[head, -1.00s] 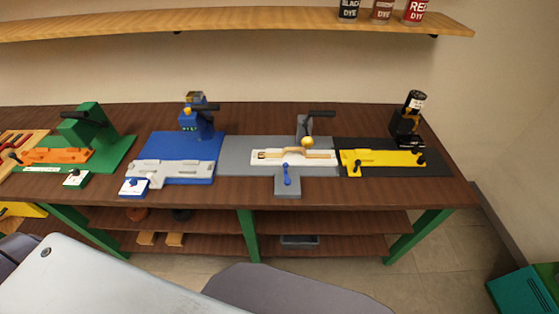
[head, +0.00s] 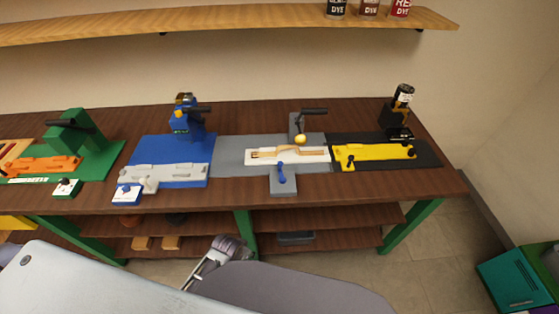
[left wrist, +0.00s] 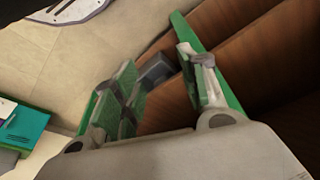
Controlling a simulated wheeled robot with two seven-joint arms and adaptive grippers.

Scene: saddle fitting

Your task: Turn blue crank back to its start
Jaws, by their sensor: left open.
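The blue crank (head: 281,173) stands on the front tab of the grey fixture (head: 284,187), near the table's front edge. It looks upright in the picture, but its exact turn angle is too small to read. My left gripper (head: 213,262) is low in the head view, in front of the table and below its top, to the left of and well apart from the crank. In the left wrist view the left gripper (left wrist: 160,88) has its two fingers wide apart with nothing between them. The crank does not show in the left wrist view. My right gripper is not in view.
A blue fixture (head: 172,150) stands left of the grey one, a black fixture (head: 430,158) with a yellow part right. A black-handled lever (head: 314,111) rises behind the crank. Lower shelves (head: 330,219) and a green leg (head: 411,229) are under the tabletop.

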